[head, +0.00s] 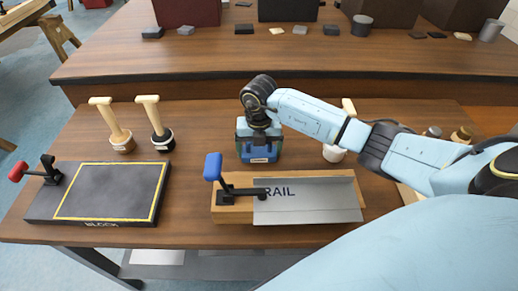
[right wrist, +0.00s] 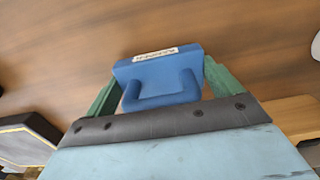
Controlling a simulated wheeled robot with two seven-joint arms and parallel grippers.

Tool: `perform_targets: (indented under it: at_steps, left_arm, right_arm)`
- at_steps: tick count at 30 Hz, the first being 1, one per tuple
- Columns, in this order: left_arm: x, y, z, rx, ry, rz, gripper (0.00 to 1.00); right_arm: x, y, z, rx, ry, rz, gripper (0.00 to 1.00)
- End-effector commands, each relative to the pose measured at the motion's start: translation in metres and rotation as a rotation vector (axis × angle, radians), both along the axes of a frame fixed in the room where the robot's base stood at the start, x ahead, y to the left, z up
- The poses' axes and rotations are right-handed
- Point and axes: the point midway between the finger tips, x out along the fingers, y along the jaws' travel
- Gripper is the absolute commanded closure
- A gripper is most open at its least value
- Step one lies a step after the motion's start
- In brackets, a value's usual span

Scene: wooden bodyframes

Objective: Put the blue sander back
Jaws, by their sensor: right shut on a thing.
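The blue sander (head: 258,152) is at the middle of the near table, behind the RAIL fixture. My right gripper (head: 259,135) points down over it and is shut on it. In the right wrist view the green fingers (right wrist: 160,88) lie on both sides of the blue sander (right wrist: 158,72), whose pale label faces up the picture. I cannot tell whether the sander touches the tabletop. My left gripper is not in view.
The RAIL fixture (head: 235,210) with a blue-handled clamp stands in front. The BLOCK board (head: 110,190) with a red-handled clamp lies at left. Two wooden-handled tools (head: 120,138) stand behind it. Dark bins line the far table.

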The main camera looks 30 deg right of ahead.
Motion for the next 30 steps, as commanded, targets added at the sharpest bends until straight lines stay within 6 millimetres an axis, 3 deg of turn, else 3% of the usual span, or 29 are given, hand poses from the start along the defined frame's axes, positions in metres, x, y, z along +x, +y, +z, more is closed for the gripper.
perform_targets:
  at_steps: [10,11,12,20,26,30]
  left_arm:
    - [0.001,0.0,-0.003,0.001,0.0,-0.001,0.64]
    - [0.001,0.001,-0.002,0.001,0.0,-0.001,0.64]
    - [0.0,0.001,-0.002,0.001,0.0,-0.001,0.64]
    - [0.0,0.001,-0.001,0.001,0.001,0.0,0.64]
    - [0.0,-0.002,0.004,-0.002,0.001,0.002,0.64]
    - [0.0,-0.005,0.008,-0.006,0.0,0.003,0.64]
  right_arm:
    - [0.001,0.0,-0.003,0.0,-0.001,0.0,0.31]
    - [0.0,0.0,-0.003,0.0,-0.001,0.0,0.06]
    - [0.0,0.0,-0.002,0.0,-0.001,0.0,0.01]
    - [0.0,0.0,0.0,0.0,-0.001,0.0,0.0]
    - [0.002,-0.001,0.024,0.0,-0.005,0.002,0.0]
    - [0.002,-0.001,0.056,-0.001,-0.007,0.002,0.0]
